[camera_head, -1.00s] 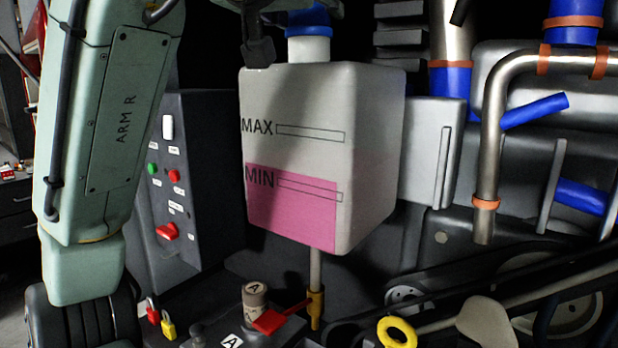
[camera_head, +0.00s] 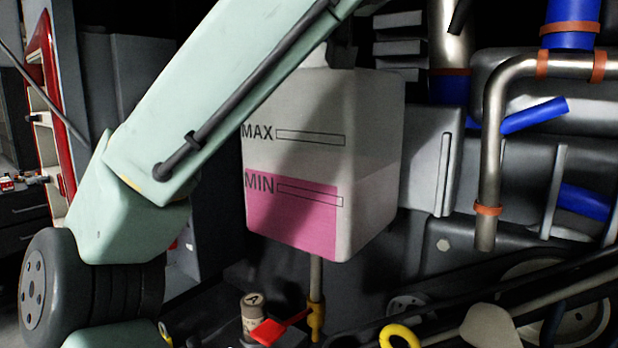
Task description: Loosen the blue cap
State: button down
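The white tank (camera_head: 375,130) with MAX and MIN marks stands in the middle, with pink liquid showing at the MIN mark. The blue cap on its neck is not visible now; my pale green arm crosses in front of the tank's top left and the neck. A small dark part of my gripper (camera_head: 342,52) shows at the top edge, just above the tank's top. The rest of the gripper is out of the picture or behind the arm. I cannot tell whether it touches the cap or whether its fingers are open.
Metal pipes with blue hoses (camera_head: 535,114) and orange clamps stand right of the tank. Below are a red lever (camera_head: 280,328), a beige knob marked A (camera_head: 252,312), a yellow ring (camera_head: 400,337) and belts. A red-edged shelf (camera_head: 45,120) is at the far left.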

jog(key=c, duration=0.8)
grip_release()
jog(key=shift+o, duration=0.2)
jog(key=o, duration=0.4)
jog(key=shift+b+v, duration=0.35)
jog(key=shift+v, duration=2.15)
